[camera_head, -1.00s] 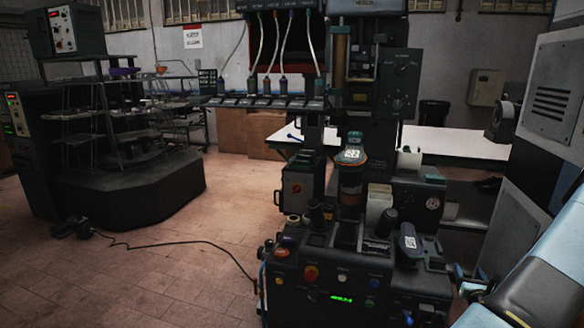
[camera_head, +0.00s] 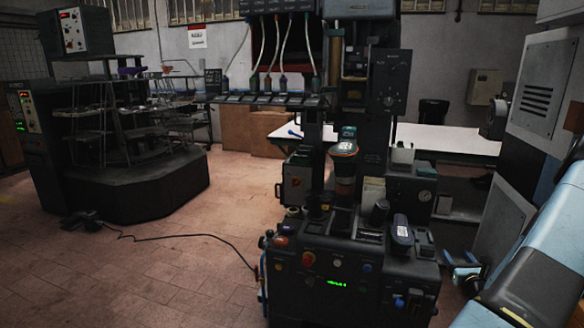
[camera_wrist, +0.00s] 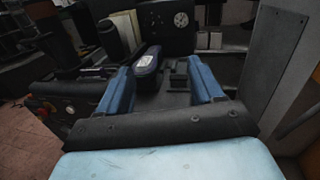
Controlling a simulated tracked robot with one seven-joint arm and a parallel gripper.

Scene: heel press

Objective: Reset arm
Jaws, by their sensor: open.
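My gripper (camera_head: 462,270) shows at the lower right of the head view, at the end of my light blue arm, just right of the dark heel press (camera_head: 330,285). In the wrist view my gripper (camera_wrist: 162,78) has its two blue fingers spread wide apart with nothing held between them. A dark, shoe-like item with a pale label (camera_wrist: 146,62) lies on the press beyond the fingers. It also shows upright on the press's right side in the head view (camera_head: 401,230). Part of my gripper is hidden behind my arm.
A white-topped table (camera_head: 450,138) stands behind the press. A tall grey machine (camera_head: 540,95) is close on the right. A dark rack on a base (camera_head: 130,190) stands at the left. A cable (camera_head: 190,237) crosses the open tiled floor (camera_head: 130,285) at lower left.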

